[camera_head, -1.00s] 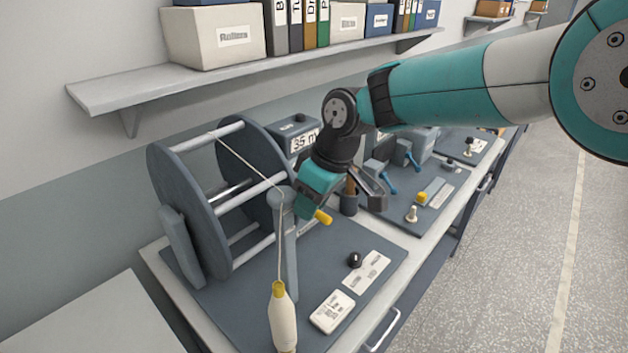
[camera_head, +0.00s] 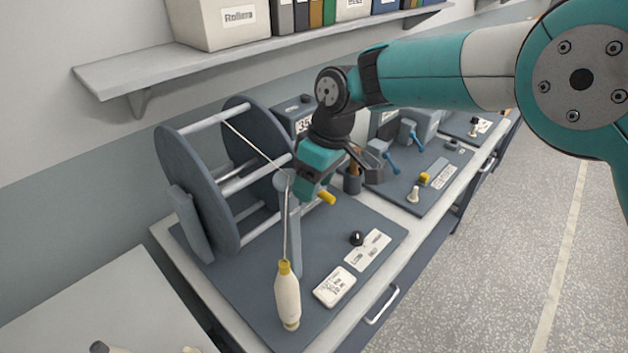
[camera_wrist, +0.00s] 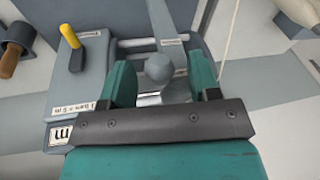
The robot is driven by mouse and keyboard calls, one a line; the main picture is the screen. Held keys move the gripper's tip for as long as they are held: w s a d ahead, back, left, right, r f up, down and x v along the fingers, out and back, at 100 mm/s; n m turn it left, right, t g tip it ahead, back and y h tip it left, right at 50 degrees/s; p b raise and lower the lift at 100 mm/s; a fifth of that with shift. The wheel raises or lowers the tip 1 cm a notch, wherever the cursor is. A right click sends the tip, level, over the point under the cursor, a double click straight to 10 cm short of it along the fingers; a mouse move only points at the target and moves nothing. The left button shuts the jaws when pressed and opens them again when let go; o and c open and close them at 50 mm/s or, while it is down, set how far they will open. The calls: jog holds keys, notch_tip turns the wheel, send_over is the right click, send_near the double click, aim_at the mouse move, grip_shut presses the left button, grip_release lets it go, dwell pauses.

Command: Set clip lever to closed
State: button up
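A lever with a yellow grip (camera_wrist: 70,38) stands on a grey labelled block (camera_wrist: 80,75), left of my gripper in the wrist view; the head view shows a yellow grip (camera_head: 326,197) beside my gripper. A grey arm with a ball end (camera_wrist: 158,67) lies between my fingers in the wrist view; a grey ball (camera_head: 283,180) tops a post in the head view. I cannot tell for certain which one is the clip lever. My gripper (camera_wrist: 163,82) is open, its teal fingers apart with clear space beside the ball. The gripper hides part of the block.
A large grey reel (camera_head: 215,175) stands left of my gripper. A cord runs from it past the ball to a cream, yellow-topped bobbin (camera_head: 287,297). A cup with a wooden handle (camera_head: 352,184) is close on the right. A shelf (camera_head: 250,45) hangs behind.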

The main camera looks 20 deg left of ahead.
jog(key=p+v, duration=0.3)
jog(key=v, duration=1.4)
jog(key=shift+d+r+p, duration=0.2)
jog(key=shift+p, duration=0.1)
jog(key=shift+d+f, duration=0.1)
jog(key=s+d+f+m+y+b, duration=0.1)
jog(key=s+d+f+m+b, duration=0.2)
jog(key=d+b, duration=0.4)
jog(key=s+d+f+m+y+b, duration=0.1)
jog(key=s+d+f+m+b, duration=0.25)
jog(key=d, duration=0.55)
jog(key=s+d+f+m+t+b, duration=0.1)
jog(key=s+d+f+m+b, duration=0.1)
jog(key=s+d+f+b, duration=0.5)
jog(key=s+d+f, duration=0.5)
jog(key=s, duration=0.4)
jog(key=shift+f+b, duration=0.3)
jog(key=shift+b, duration=0.05)
